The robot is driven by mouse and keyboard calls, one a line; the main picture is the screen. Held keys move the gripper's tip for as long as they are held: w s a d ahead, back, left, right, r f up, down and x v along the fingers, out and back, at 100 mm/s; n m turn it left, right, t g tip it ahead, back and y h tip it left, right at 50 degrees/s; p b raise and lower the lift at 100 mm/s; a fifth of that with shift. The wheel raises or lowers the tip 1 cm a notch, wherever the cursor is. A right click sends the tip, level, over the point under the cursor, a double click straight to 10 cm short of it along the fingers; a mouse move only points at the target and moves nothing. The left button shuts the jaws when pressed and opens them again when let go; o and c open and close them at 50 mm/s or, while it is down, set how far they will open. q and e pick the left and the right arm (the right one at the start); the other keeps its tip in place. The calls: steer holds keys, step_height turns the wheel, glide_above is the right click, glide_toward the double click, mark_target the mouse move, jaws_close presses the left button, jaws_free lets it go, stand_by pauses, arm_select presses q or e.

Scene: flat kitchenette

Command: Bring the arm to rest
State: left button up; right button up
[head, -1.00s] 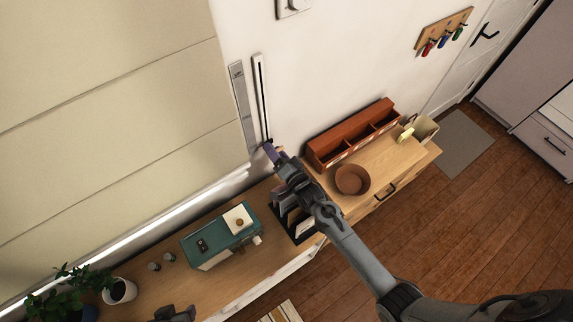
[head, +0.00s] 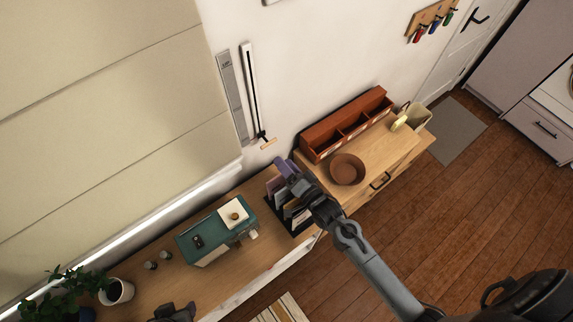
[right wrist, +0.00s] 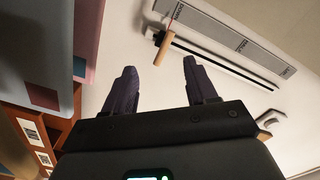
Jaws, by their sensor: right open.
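My right gripper (head: 283,167) is open, with nothing between its purple-grey fingers. It is above the dark file rack (head: 297,217), close to the wall. In the right wrist view, the two spread fingers (right wrist: 160,70) point at the wall, and a small wooden handle (right wrist: 162,48) lies beyond them, apart from them. The same handle (head: 268,143) shows in the head view at the lower end of a white wall strip with a black slot (head: 252,92). A dark part that looks like my left gripper (head: 174,312) is at the bottom edge, cut off; its fingers are unclear.
A teal appliance (head: 218,232) stands on the wooden counter left of the rack. A brown bowl (head: 347,169) and a red-brown organizer (head: 345,124) stand on the cabinet to the right. A potted plant (head: 118,291) is at lower left. Open floor (head: 470,215) lies to the right.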

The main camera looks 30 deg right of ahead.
steer(key=s+d+r+n+g+h+p, duration=0.1)
steer(key=s+r+n+g+p, duration=0.3)
steer(key=s+g, duration=0.3)
steer(key=s+d+r+n+g+h+p, duration=0.1)
steer(key=s+r+n+g+p, duration=0.3)
steer(key=s, duration=1.2)
step_height(320, 180, up, 2)
steer(key=n+g, duration=0.3)
steer(key=shift+s+d+r+n, duration=0.15)
steer(key=shift+s+d+n, duration=0.05)
steer(key=shift+s+n, duration=0.1)
steer(key=shift+w, duration=0.1)
